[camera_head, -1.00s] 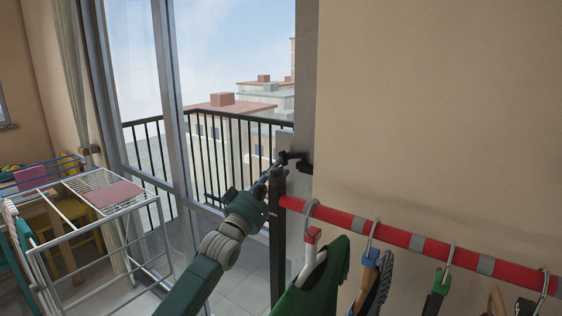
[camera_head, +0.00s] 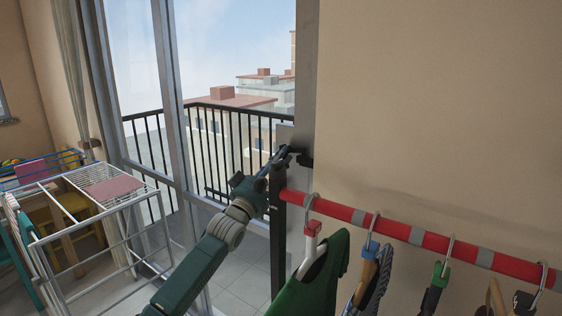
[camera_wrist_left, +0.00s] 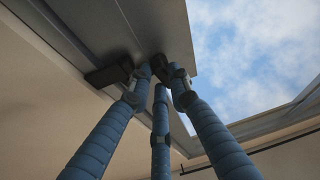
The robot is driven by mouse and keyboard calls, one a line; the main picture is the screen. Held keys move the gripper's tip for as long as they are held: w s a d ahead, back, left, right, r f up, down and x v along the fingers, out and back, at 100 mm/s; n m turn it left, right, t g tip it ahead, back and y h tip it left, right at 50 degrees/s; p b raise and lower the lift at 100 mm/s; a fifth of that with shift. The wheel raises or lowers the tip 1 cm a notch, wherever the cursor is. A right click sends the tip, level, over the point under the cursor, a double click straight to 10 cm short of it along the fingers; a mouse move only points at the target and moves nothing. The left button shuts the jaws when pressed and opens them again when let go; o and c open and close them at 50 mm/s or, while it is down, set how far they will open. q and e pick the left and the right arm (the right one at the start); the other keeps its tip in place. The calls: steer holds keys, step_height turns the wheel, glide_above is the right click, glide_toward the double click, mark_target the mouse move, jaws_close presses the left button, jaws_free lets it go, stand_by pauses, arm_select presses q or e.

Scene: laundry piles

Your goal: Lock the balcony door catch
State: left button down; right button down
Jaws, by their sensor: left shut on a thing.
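The balcony door catch (camera_head: 305,160) is a small black fitting on the grey door frame, right of the glass. In the left wrist view, its black body (camera_wrist_left: 108,75) lies against the frame, and a dark part of it sits among the fingertips. My left gripper (camera_head: 284,154) reaches up from the lower left with blue, ribbed fingers. In the left wrist view, my left gripper's three fingers (camera_wrist_left: 160,72) close together on the catch's dark part. The fingers hide some of the catch, so its exact position is unclear. My right gripper is out of view.
A red-and-grey striped rail (camera_head: 400,231) with hangers and clothes runs along the lower right, its black post (camera_head: 278,245) close beside my left gripper. A white drying rack (camera_head: 95,225) stands at left. A balcony railing (camera_head: 225,140) is beyond the glass.

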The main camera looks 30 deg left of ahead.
arm_select(q)
steer(key=m+h, duration=0.1)
steer(key=m, duration=0.2)
steer(key=shift+a+f+h+b, duration=0.1)
steer(key=shift+h+b, duration=0.2)
steer(key=shift+b, duration=0.1)
steer(key=c, duration=1.9)
jaws_free()
steer(key=shift+o, duration=0.2)
steer(key=v, duration=1.2)
